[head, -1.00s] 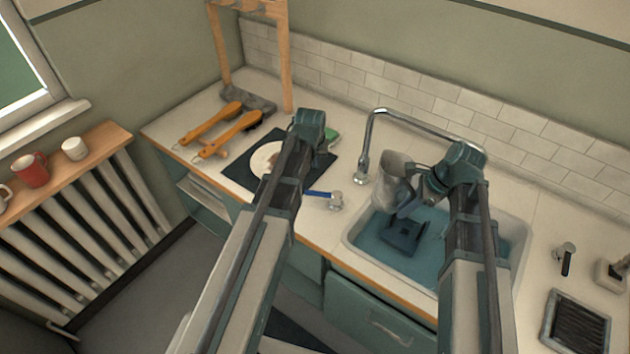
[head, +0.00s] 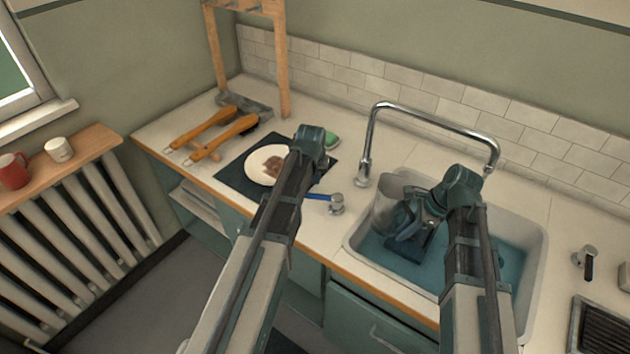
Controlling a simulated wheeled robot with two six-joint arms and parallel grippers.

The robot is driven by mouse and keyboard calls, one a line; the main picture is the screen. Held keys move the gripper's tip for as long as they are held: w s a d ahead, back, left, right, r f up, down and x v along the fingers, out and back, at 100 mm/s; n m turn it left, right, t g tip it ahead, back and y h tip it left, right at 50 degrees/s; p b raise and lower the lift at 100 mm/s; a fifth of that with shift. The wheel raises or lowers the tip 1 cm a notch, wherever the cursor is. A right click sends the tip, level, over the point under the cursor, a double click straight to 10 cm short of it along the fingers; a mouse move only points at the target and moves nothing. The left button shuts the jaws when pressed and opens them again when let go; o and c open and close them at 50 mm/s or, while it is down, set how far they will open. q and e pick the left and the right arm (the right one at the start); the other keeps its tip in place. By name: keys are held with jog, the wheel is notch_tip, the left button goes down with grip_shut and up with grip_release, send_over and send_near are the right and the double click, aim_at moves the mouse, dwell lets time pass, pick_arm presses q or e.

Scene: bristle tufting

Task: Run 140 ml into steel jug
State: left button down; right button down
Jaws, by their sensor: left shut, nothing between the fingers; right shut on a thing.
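The grey steel jug (head: 388,203) is low over the left part of the sink (head: 535,262), and looks slightly tilted. My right gripper (head: 408,226) is shut on its right side; the fingers are partly hidden by my own wrist. The chrome tap (head: 428,116) arches over from the counter left of the sink, with its spout end (head: 490,168) to the right of the jug. A blue-handled metal fitting (head: 336,204) is on the counter left of the sink. My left gripper (head: 312,152) is shut and empty above the dark mat; its fingertips are not clearly visible.
A plate with brown food (head: 266,164) is on a dark mat (head: 232,176), near a green sponge (head: 331,141). Orange-handled tools (head: 226,136) lie by a wooden rack (head: 283,70). A dark-handled fitting (head: 586,260) is right of the sink. Blue-tinted water or lining shows in the basin.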

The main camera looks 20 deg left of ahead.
aim_at(322, 197)
pick_arm(q)
jog(key=s, duration=0.4)
jog(key=shift+d+r, duration=0.2)
jog(key=shift+r, duration=0.05)
jog(key=shift+f, duration=0.1)
